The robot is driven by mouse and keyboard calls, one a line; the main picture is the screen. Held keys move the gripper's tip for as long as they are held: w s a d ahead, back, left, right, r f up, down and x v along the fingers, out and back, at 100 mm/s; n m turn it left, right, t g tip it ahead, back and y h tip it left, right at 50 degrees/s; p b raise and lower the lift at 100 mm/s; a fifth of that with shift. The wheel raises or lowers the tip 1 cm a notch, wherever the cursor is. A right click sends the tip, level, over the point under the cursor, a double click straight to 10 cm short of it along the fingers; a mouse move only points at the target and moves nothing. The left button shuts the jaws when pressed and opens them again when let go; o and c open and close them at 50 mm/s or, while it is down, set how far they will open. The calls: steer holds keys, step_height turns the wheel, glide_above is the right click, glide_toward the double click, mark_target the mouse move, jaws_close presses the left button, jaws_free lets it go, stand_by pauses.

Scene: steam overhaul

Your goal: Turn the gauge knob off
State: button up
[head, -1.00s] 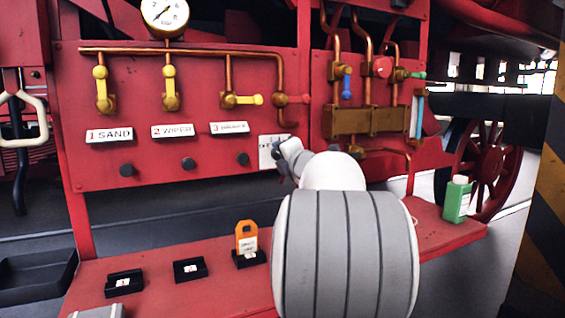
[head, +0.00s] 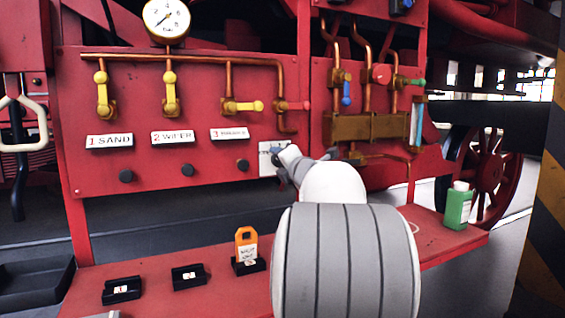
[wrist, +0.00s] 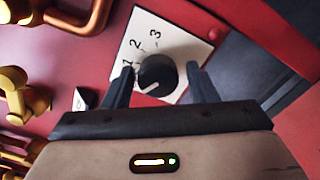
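In the wrist view the gauge knob (wrist: 156,73) is a round black knob with a white mark. It sits on a white plate (wrist: 178,50) numbered 1, 2 and 3. The mark points to the lower left, away from 2 and 3; any label there is hidden. My gripper (wrist: 160,84) is open, with one dark finger on each side of the knob; contact cannot be told. In the head view my arm hides the knob and most of the plate (head: 265,160). A round white pressure gauge (head: 166,18) stands above the panel.
On the red shelf stand black holders, an orange tag (head: 246,240) and a green bottle (head: 458,207).

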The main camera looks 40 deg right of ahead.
steer(key=shift+o, duration=0.7)
steer(key=shift+s+r, duration=0.1)
steer(key=p+v, duration=0.1)
steer(key=v, duration=0.6)
steer(key=shift+s, duration=0.35)
steer(key=shift+a, duration=0.1)
